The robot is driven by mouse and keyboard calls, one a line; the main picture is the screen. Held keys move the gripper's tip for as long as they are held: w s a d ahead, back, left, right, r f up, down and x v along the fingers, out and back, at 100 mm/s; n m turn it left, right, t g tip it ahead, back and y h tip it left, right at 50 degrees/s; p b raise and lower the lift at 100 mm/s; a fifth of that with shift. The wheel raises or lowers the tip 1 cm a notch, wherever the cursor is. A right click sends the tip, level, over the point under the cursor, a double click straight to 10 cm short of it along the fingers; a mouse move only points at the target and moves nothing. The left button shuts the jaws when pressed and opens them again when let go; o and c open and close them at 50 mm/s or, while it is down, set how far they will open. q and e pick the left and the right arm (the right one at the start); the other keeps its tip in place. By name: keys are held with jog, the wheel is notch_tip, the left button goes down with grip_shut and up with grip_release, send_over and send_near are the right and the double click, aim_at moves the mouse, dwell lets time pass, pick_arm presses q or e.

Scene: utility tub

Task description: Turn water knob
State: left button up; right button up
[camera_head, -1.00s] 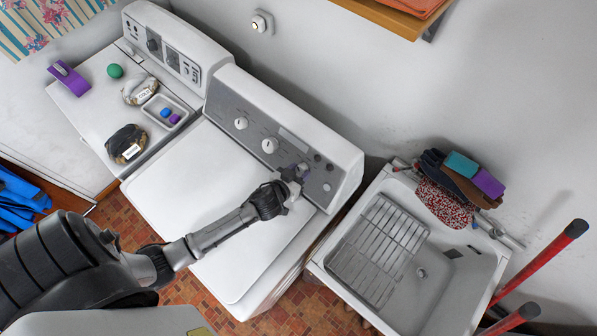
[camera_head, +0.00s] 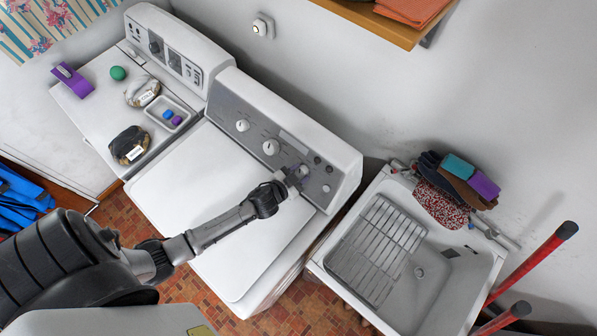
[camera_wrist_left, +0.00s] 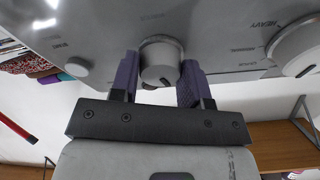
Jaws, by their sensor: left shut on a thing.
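The water knob (camera_wrist_left: 160,62) is a round, grey-white dial with a dark index mark. It is on the grey control panel of a white top-loading washer. In the wrist view the purple fingers of my left gripper (camera_wrist_left: 160,78) stand on either side of it, and the gripper is shut on it. In the head view my left gripper (camera_head: 298,177) reaches the right part of the panel (camera_head: 290,138), and its wrist and fingers partly hide the knob there. My right gripper is not in view.
Two other large knobs (camera_head: 271,147) (camera_head: 242,125) sit left of the gripper on the panel. The washer lid (camera_head: 195,190) below the arm is clear. A utility sink (camera_head: 440,290) with a wire rack stands to the right, and a wooden shelf (camera_head: 385,25) hangs above.

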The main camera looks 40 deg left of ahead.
pick_arm(q)
jog(key=m+p, duration=0.1)
jog(key=m, duration=0.2)
jog(key=m+h+p, duration=0.1)
jog(key=m+p, duration=0.1)
jog(key=m, duration=0.2)
jog(key=shift+a+r, duration=0.1)
jog(key=shift+r, duration=0.1)
jog(key=m+p, duration=0.2)
jog(key=m, duration=0.3)
jog(key=shift+g+h, duration=0.4)
jog(key=shift+f+m+p, duration=0.1)
jog(key=shift+m+p, duration=0.2)
jog(key=shift+m, duration=0.5)
jog(key=o, duration=0.9)
